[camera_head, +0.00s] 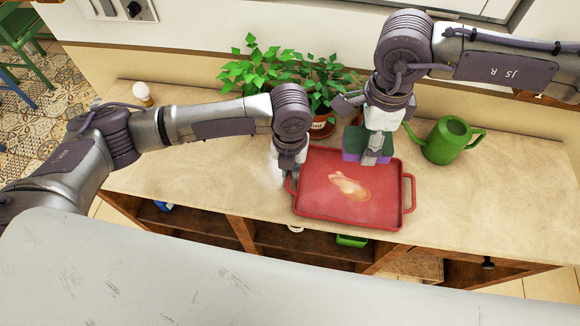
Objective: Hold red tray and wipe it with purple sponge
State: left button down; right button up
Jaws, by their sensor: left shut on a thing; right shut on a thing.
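The red tray (320,205) lies on the shelf top, with a pale beige stain (348,187) near its middle. My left gripper (291,180) is shut on the tray's left handle. My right gripper (372,150) is shut on the purple sponge (352,155), which has a dark green layer. The sponge is at the tray's far edge, above and behind the stain. I cannot tell whether the sponge touches the tray. My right gripper's fingers are partly hidden by its own body.
Two potted plants (255,70) (322,85) stand behind the tray. A green watering can (446,140) stands to its right. A white bulb-shaped object (142,93) is at the far left. Open compartments lie below the front edge.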

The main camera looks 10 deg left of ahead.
jog(key=shift+f, duration=0.1)
dwell(0.3)
jog(key=shift+f, duration=4.55)
